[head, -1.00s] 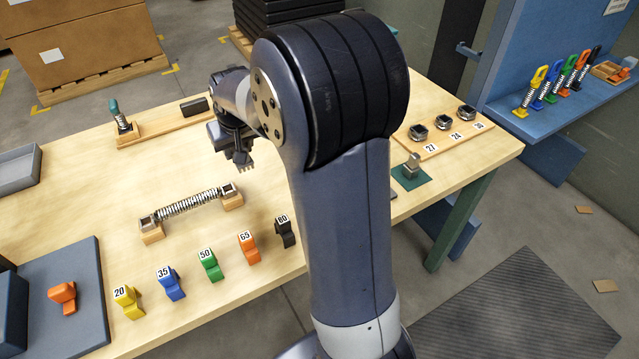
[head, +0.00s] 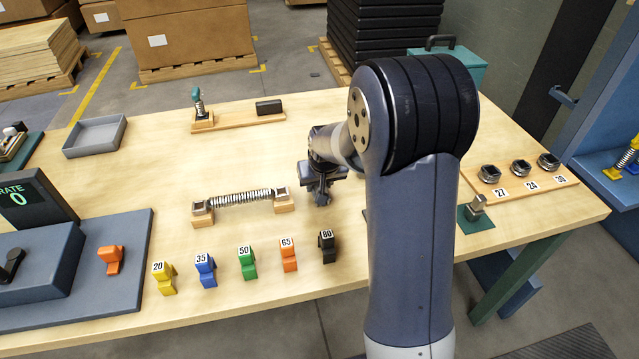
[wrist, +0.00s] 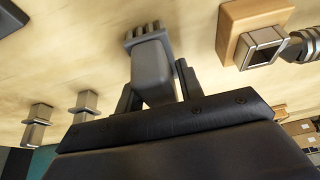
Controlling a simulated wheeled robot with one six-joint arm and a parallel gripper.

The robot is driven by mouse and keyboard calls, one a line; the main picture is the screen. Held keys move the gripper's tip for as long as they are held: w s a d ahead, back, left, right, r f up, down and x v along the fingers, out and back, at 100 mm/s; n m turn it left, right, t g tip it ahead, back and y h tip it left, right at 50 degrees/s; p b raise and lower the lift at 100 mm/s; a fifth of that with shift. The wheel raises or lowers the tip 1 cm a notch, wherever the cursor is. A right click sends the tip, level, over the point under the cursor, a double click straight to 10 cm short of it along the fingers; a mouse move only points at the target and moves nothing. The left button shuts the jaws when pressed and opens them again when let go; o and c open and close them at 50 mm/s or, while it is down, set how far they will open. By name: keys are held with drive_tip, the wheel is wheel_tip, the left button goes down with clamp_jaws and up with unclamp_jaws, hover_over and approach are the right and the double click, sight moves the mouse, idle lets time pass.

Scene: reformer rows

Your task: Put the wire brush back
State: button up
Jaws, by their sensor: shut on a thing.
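My gripper (head: 322,192) is just right of the spring's right-hand block in the head view, above the table. In the wrist view my gripper (wrist: 158,88) is shut on the wire brush (wrist: 151,68), a grey block with short dark bristles at its far end. The brush is small and mostly hidden by the gripper in the head view. Whether the bristles touch the table I cannot tell. A wooden board (head: 240,120) at the back of the table holds a teal-handled tool (head: 198,102) and a dark block (head: 269,107).
A spring (head: 240,197) lies between two wooden blocks near my gripper; one block (wrist: 228,22) is close in the wrist view. Several numbered coloured pieces, including a black one (head: 327,246), line the front. A grey tray (head: 95,137) stands back left. The table between spring and back board is clear.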

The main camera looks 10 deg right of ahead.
drive_tip(key=shift+f, duration=0.25)
drive_tip(key=o, duration=1)
drive_tip(key=shift+s+r, duration=0.1)
drive_tip(key=shift+r, duration=0.4)
drive_tip(key=v, duration=1.1)
drive_tip(key=shift+s+r, duration=0.1)
drive_tip(key=shift+r, duration=0.05)
drive_tip(key=x, duration=1.2)
drive_tip(key=shift+r, duration=0.65)
